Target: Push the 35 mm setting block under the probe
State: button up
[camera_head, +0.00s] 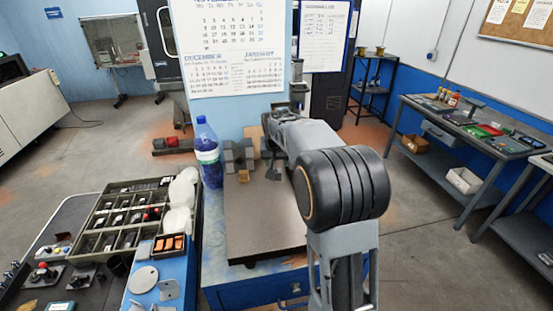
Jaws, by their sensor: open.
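A worktop (262,228) stands in the middle, with small items at its far end. Dark grey block shapes (229,157) stand there to the right of a blue bottle. A small brown block (243,176) lies in front of them. At this size I cannot tell which is the 35 mm setting block, nor pick out the probe. My gripper (272,170) is open, low over the far end of the worktop, just right of the brown block. My arm hides the worktop's right side.
A blue-capped bottle (207,152) stands at the worktop's far left. A compartment tray (124,218) with small parts and an orange-filled box (169,245) lie to the left. A tan board (253,138) stands behind the blocks. The near worktop is clear.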

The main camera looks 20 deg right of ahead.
aim_at(277, 172)
jog(key=shift+p+x, duration=1.05)
jog(key=shift+x, duration=2.75)
jog(key=shift+c, duration=0.5)
jog(key=c, duration=0.7)
jog(key=o, duration=1.1)
jog(key=shift+r, duration=0.1)
jog(key=b+v, duration=0.3)
jog(key=v, duration=1)
jog(key=shift+s+r, duration=0.2)
jog(key=shift+r, duration=0.1)
